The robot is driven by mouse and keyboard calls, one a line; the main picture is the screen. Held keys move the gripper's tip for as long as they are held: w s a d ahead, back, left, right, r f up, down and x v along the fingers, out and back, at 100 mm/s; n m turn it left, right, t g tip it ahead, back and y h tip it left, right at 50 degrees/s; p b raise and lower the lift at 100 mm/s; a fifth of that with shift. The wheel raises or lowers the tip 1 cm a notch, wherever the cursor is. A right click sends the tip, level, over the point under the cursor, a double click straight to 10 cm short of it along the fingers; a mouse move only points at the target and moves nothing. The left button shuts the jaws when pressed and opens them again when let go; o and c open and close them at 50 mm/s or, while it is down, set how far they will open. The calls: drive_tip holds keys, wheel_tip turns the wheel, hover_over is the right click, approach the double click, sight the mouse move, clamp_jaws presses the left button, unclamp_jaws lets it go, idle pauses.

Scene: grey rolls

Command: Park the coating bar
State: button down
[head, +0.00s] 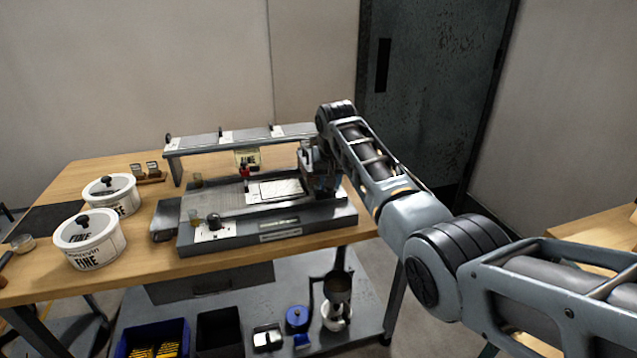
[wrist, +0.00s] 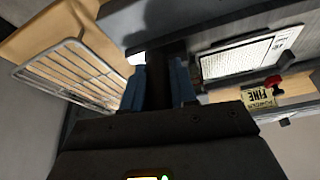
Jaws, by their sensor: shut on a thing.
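My gripper (head: 318,180) is at the right end of the coating machine (head: 275,224), below the right part of its raised rail (head: 245,139). In the wrist view its two blue fingers (wrist: 163,84) are shut on a dark upright piece (wrist: 166,62), which looks like the grip of the coating bar. The rest of the bar is hidden or too dark to make out. A pale framed sheet (head: 275,190) lies on the machine bed just left of my gripper; it also shows in the wrist view (wrist: 236,57).
A red knob (head: 244,171) and a yellow "FINE" label (wrist: 259,97) are near the sheet. Two white lidded tubs (head: 88,242) stand left on the wooden table (head: 150,262). A wire rack (wrist: 70,75) is left in the wrist view. Bins (head: 220,332) sit on the lower shelf.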

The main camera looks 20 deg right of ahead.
drive_tip(key=shift+s+d, duration=0.1)
drive_tip(key=shift+d, duration=0.3)
drive_tip(key=c, duration=1)
unclamp_jaws()
drive_tip(key=shift+o, duration=0.2)
drive_tip(key=shift+s+a+r, duration=0.15)
drive_tip(key=shift+r, duration=0.4)
drive_tip(key=d+v, duration=0.1)
drive_tip(key=v, duration=0.5)
drive_tip(key=shift+s+a+r, duration=0.2)
drive_tip(key=shift+a+r, duration=0.1)
drive_tip(key=shift+a, duration=0.15)
